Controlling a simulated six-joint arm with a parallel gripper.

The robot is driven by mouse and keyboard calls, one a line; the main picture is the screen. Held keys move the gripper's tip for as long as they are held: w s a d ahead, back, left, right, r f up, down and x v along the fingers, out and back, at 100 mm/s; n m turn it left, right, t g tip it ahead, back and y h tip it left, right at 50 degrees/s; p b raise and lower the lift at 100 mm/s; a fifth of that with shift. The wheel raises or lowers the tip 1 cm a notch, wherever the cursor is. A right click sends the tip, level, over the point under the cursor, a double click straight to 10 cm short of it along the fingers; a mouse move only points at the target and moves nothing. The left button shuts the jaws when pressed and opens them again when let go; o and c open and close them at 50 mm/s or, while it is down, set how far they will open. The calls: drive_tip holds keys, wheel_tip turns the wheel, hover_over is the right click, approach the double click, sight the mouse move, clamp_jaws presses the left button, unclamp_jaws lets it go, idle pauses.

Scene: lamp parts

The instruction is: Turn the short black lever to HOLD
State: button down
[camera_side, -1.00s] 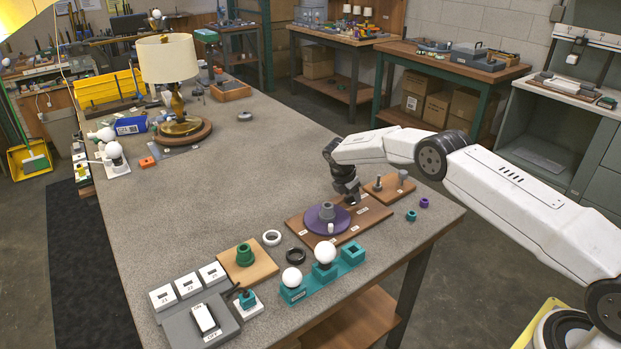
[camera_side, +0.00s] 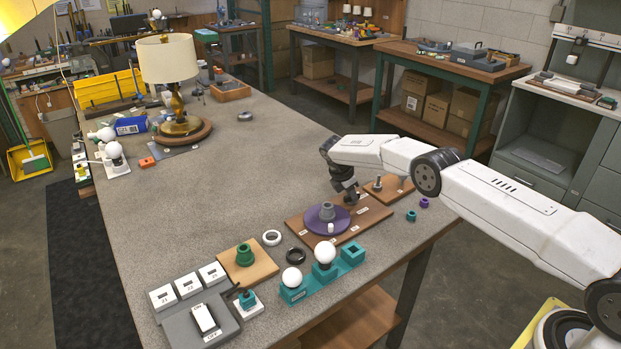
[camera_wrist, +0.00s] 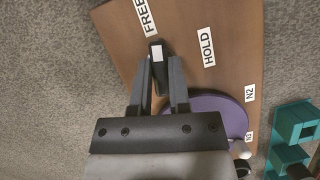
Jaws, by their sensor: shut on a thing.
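The short black lever (camera_wrist: 156,52) has a pale patch on it and lies between the fingers of my gripper (camera_wrist: 158,60) in the wrist view. The fingers are shut on it. Its end is near the FREE label (camera_wrist: 147,15), and the HOLD label (camera_wrist: 208,62) is to its right on the brown board (camera_wrist: 210,25). A purple disc (camera_wrist: 217,110) is partly hidden by the gripper. In the side view my gripper (camera_side: 350,200) is down at the far edge of the purple disc (camera_side: 325,220); the lever is hidden there.
A smaller brown board (camera_side: 392,188) with pegs is right of my gripper. The bench is clear toward the lamp (camera_side: 180,100).

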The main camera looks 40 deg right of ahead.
drive_tip(key=shift+m, duration=0.3)
drive_tip(key=c, duration=0.6)
unclamp_jaws()
drive_tip(key=shift+a+r, duration=0.1)
drive_tip(key=shift+r, duration=0.05)
drive_tip(key=shift+v, duration=3.8)
drive_tip(key=shift+w, duration=0.1)
